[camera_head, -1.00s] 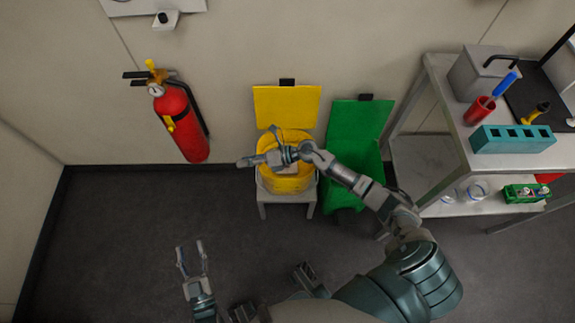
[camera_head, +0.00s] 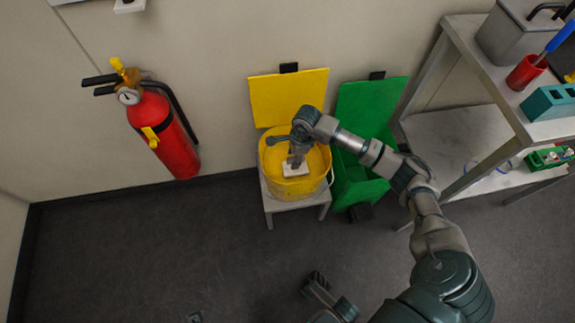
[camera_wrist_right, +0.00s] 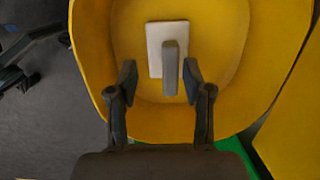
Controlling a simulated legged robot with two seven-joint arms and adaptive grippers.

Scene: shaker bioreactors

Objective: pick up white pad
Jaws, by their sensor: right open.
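The white pad (camera_head: 294,169) lies inside the open yellow bin (camera_head: 320,180). In the right wrist view the pad (camera_wrist_right: 154,40) is a pale rectangle with a grey upright grip (camera_wrist_right: 170,67) on it, over the floor of the yellow bin (camera_wrist_right: 230,30). My right gripper (camera_head: 297,153) reaches down into the bin above the pad. In the right wrist view its open fingers (camera_wrist_right: 160,72) stand on either side of the grip's near end. I cannot tell whether they touch it. Only a small tip of my left gripper (camera_head: 195,317) shows at the bottom edge.
The bin stands on a small grey stool (camera_head: 283,205), with its yellow lid (camera_head: 288,97) raised behind. A green bin (camera_head: 357,182) stands close on the right. A metal shelf table (camera_head: 465,150) is further right. A red fire extinguisher (camera_head: 170,138) hangs left.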

